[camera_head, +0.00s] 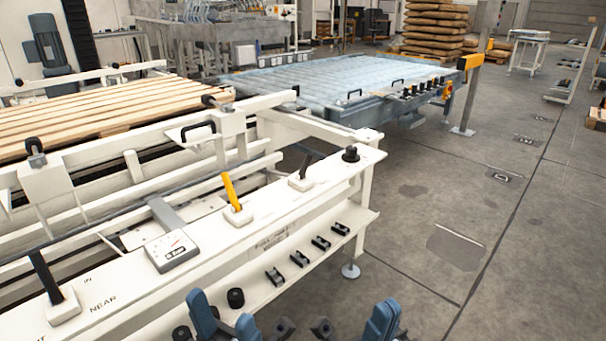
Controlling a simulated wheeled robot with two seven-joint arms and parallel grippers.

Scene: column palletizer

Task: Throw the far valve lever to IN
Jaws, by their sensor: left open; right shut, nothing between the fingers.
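A panel rail (205,258) runs from the lower left toward the middle. At its far end a black lever (305,165) leans on a white base; no label beside it can be read, but it is the farthest lever on the rail. A yellow lever (230,190) stands nearer, leaning left. A black lever (43,275) stands nearest, by the printed words IN and NEAR. My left gripper (223,311) is at the bottom edge with its blue fingers apart. My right gripper (384,315) is at the bottom right of it, its blue fingers together. Both are apart from the levers.
A gauge box (171,250) sits between the nearest and yellow levers. A round black knob (350,154) stands at the rail's far end. A lower shelf (330,210) with several black clips juts out in front. The floor (480,210) to the right is open.

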